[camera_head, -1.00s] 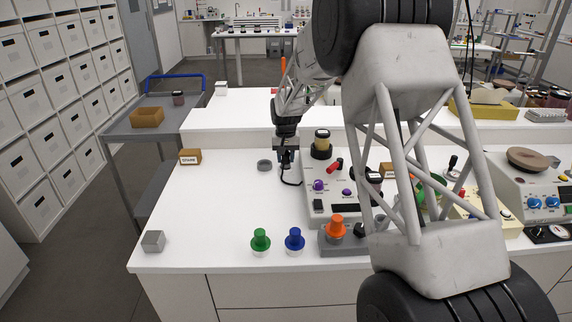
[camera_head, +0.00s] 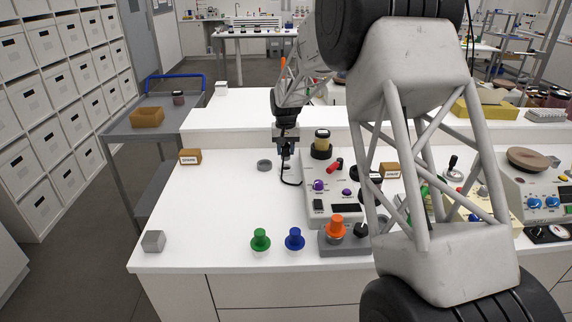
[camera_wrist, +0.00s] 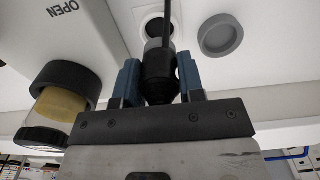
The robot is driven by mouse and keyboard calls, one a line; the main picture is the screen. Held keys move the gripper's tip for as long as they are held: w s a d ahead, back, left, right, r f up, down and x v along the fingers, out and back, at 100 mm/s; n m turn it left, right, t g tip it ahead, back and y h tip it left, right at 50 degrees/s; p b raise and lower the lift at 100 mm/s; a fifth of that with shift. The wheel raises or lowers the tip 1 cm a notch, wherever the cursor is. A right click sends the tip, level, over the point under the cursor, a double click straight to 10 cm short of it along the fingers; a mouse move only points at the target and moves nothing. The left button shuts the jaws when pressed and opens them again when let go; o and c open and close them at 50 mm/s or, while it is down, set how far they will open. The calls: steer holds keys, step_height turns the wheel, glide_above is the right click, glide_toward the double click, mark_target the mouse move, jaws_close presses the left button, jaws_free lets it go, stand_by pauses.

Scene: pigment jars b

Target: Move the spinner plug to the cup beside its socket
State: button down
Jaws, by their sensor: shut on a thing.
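My gripper (camera_wrist: 158,85) is shut on the black spinner plug (camera_wrist: 158,68), with a thin dark cord running from it. The plug's grey end lies over the near part of the socket (camera_wrist: 154,26), a pale ring with a dark hole. Whether the end is clear of the hole is hard to tell. The grey cup (camera_wrist: 221,36) stands to the right of the socket, empty and apart from the plug. In the head view my gripper (camera_head: 286,155) is above the table, just right of the cup (camera_head: 264,165); the cord loops below it toward the machine.
A jar with yellow contents (camera_head: 322,142) stands on the white machine (camera_head: 325,210), close beside my gripper. A brown labelled box (camera_head: 190,157) is left of the cup. Green (camera_head: 260,240) and blue (camera_head: 295,240) knobbed pieces stand in front.

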steer(key=shift+r, duration=0.6)
steer(key=shift+a, duration=0.15)
steer(key=w+a+r, duration=0.2)
steer(key=a, duration=0.5)
steer(key=shift+w+a+r, duration=0.25)
steer(key=shift+a, duration=0.1)
steer(key=shift+f, duration=0.1)
steer(key=shift+f, duration=2.8)
steer(key=shift+f, duration=1.3)
stand_by(0.4)
steer(key=c, duration=0.6)
jaws_free()
steer(key=shift+c, duration=0.2)
